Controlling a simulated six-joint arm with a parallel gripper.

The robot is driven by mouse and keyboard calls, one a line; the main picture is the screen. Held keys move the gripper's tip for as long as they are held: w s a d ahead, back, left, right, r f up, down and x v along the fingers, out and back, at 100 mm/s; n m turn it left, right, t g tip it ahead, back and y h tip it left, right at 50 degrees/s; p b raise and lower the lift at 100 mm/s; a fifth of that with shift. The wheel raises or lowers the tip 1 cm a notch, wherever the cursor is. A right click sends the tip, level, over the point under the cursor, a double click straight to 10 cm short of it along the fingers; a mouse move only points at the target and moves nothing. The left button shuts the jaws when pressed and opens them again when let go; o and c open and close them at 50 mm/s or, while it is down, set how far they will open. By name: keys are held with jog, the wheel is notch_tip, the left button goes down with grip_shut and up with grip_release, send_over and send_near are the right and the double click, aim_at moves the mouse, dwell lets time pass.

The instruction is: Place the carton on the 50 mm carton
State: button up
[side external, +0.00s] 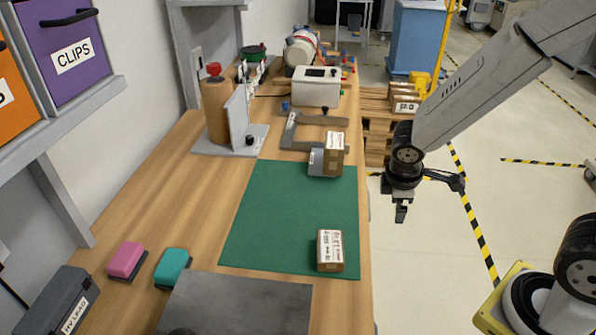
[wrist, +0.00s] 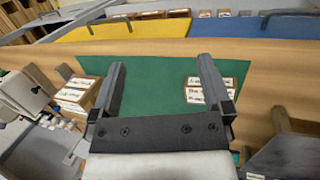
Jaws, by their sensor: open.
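Two brown cartons with white labels show in the side view. The near carton (side external: 330,250) rests on the front right part of the green mat (side external: 280,215). The far carton (side external: 334,153) stands upright at the mat's far right edge, beside a low grey piece. I cannot read which is the 50 mm one. In the wrist view, one carton (wrist: 78,95) is left of the fingers and another (wrist: 207,91) shows by the right finger. My gripper (side external: 401,212) is open and empty, apart from both cartons, just off the bench's right edge; it also shows in the wrist view (wrist: 160,78).
A grey plate (side external: 240,300) lies at the front of the bench. Pink (side external: 126,260) and teal (side external: 173,267) blocks lie at the left. A grey stand with a brown cylinder (side external: 216,110) and a white box (side external: 316,87) are farther back. The mat's middle is clear.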

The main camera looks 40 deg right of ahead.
jog(key=s+a+m+y, duration=0.1)
jog(key=m, duration=0.2)
jog(key=s+r+m+t+y, duration=0.1)
jog(key=m, duration=0.1)
jog(key=s+a+m+y, duration=0.1)
jog(key=m, duration=0.2)
jog(key=shift+s+a+r+m, duration=0.1)
jog(key=shift+a+r+m, duration=0.1)
jog(key=shift+a+m, duration=0.15)
